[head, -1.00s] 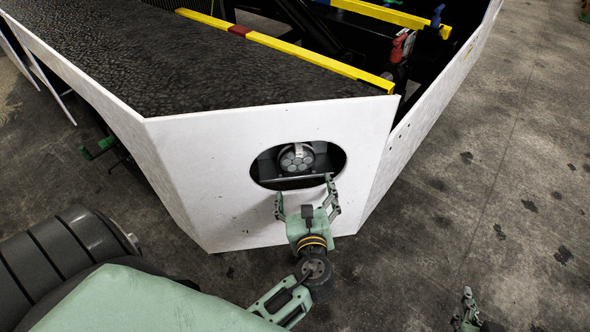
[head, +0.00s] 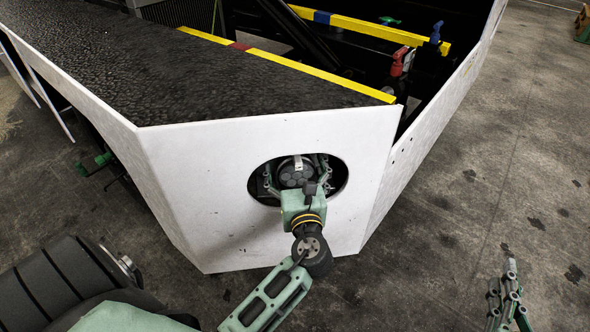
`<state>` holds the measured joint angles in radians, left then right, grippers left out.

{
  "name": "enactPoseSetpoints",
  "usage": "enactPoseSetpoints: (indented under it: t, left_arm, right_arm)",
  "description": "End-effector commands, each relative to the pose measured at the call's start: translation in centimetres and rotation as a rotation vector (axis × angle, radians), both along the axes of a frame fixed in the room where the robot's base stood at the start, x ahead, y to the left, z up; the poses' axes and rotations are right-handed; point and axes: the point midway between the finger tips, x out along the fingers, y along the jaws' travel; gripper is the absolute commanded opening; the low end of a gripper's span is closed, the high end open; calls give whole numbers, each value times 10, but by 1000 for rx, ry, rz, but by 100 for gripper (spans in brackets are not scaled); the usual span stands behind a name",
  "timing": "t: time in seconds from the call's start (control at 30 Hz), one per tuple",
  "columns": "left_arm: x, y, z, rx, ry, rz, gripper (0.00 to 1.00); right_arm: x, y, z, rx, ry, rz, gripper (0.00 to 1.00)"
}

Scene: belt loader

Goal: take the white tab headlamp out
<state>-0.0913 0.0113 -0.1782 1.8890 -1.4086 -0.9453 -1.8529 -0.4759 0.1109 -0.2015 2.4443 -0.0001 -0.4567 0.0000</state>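The headlamp (head: 296,176) is a round grey cluster of several lenses, set in the oval opening of the white front panel. A pale tab (head: 298,162) shows at its top. My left gripper (head: 296,174) is at the opening, its fingers spread to either side of the headlamp. Its palm and wrist hide the lamp's lower part, and I cannot tell whether the fingers touch it. My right gripper (head: 503,278) is at the lower right, away from the panel, with its fingers apart and empty.
The white panel (head: 220,190) surrounds the oval opening, whose rim is close around the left fingers. A black belt (head: 200,80) with a yellow rail (head: 300,68) lies above. The concrete floor (head: 480,190) at the right is clear.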

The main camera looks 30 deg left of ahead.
Motion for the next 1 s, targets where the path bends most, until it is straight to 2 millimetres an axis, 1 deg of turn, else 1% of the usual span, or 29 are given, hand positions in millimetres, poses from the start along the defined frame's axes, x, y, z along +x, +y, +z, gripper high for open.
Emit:
enactPoseSetpoints:
  t: [0.23,0.9,0.93,1.0]
  left_arm:
    - [1,1,0,-1,0,-1,90]
    - [1,1,0,-1,0,0,31]
    - [1,1,1,0,-3,0,29]
    - [1,1,1,0,-3,0,29]
  right_arm:
    - [0,0,2,2,-9,1,0]
    - [0,0,2,2,-7,0,0]
    - [0,0,2,2,-7,0,0]
    - [0,0,2,2,-7,0,0]
